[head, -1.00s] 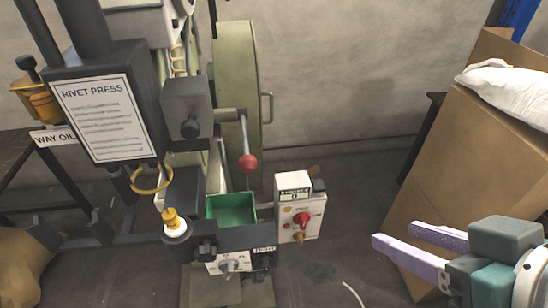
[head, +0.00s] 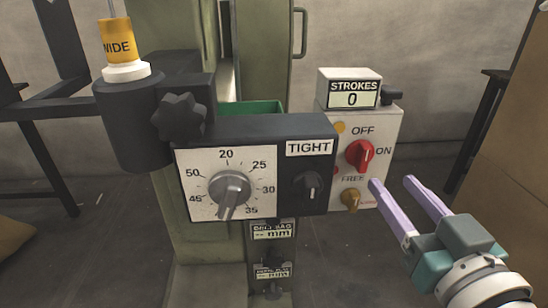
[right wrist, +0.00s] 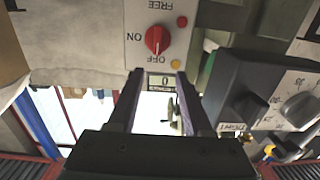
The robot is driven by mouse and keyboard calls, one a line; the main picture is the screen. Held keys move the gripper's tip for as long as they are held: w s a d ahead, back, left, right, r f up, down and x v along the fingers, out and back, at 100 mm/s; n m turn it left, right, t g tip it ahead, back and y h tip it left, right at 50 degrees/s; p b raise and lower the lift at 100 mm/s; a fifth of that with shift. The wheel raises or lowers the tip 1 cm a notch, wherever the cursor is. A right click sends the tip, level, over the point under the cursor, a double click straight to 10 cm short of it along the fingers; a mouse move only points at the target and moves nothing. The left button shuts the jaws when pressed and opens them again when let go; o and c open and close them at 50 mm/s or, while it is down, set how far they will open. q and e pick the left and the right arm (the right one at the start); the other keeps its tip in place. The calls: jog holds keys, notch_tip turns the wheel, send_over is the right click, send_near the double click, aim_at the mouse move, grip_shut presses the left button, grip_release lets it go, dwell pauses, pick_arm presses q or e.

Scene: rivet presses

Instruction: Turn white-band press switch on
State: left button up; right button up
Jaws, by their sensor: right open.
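The rivet press shows a white ring (head: 126,71) under a yellow part marked WIDE. Its white switch box (head: 393,130) carries a red rotary switch (head: 360,154), with OFF printed above it and ON to its right. In the right wrist view the red switch (right wrist: 157,40) appears upside down, beyond the open fingertips (right wrist: 160,74). My left gripper is out of view.
Left of the box are a TIGHT knob (head: 307,187) and a large numbered dial (head: 229,190). A cardboard box (head: 505,150) stands at the right.

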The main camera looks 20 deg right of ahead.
aim_at(366, 160)
jog(key=shift+h, duration=0.3)
jog(key=b+x, duration=0.1)
jog(key=x, duration=0.2)
jog(key=f+b+x, duration=0.1)
jog(key=x, duration=0.3)
jog(key=f+b+x, duration=0.1)
jog(key=x, duration=0.2)
jog(key=shift+w+d+b, duration=0.15)
jog(key=shift+w+b, duration=0.1)
jog(key=shift+b, duration=0.15)
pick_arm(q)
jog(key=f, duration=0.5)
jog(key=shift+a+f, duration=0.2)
pick_arm(e)
jog(key=shift+c, duration=1.4)
grip_shut()
